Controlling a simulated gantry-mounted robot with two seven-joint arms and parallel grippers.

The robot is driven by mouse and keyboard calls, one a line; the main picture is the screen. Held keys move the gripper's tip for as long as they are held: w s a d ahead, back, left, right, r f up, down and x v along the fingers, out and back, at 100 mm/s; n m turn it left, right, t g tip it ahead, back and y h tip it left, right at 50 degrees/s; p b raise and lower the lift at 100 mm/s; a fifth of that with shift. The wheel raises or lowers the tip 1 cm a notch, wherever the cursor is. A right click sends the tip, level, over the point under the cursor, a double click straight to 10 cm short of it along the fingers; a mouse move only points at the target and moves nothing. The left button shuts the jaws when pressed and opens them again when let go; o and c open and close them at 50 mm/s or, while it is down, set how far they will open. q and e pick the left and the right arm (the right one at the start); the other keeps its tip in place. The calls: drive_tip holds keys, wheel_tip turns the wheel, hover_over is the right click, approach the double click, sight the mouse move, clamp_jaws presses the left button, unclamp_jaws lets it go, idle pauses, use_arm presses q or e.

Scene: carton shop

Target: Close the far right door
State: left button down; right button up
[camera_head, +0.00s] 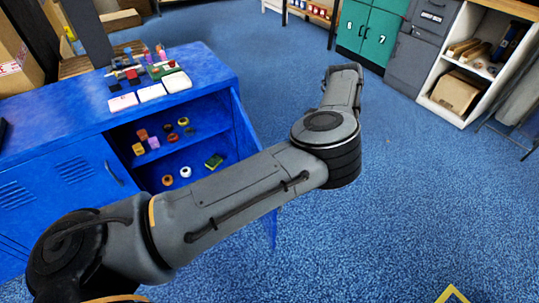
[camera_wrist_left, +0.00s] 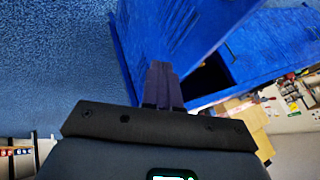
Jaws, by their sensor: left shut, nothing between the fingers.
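The blue cabinet (camera_head: 50,118) stands at the left in the head view. Its far right door (camera_head: 243,130) stands open, swung out at the cabinet's right end and partly hidden by my left arm. In the left wrist view the door (camera_wrist_left: 185,30) is a slanted blue panel, with the cabinet body (camera_wrist_left: 275,45) behind it and a dark opening between them. My left gripper (camera_wrist_left: 160,70) is shut and empty, its fingertips at or very near the door panel; I cannot tell whether they touch. In the head view the gripper itself is not visible. My right gripper is not in view.
Inside the cabinet are shelves with several small items, including a green-yellow block (camera_head: 214,161). Books and small objects (camera_head: 150,93) lie on its top. Blue carpet (camera_head: 420,200) is clear to the right. Green lockers (camera_head: 370,35) and a white shelf unit (camera_head: 475,60) stand at the back.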

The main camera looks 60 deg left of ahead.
use_arm(q)
drive_tip(key=s+a+f+b, duration=0.3)
drive_tip(key=s+a+f, duration=0.1)
drive_tip(key=s+f, duration=0.3)
drive_tip(key=shift+s+a+f+b, duration=0.25)
drive_tip(key=shift+s+b, duration=0.15)
drive_tip(key=shift+s, duration=0.1)
drive_tip(key=shift+r, duration=0.1)
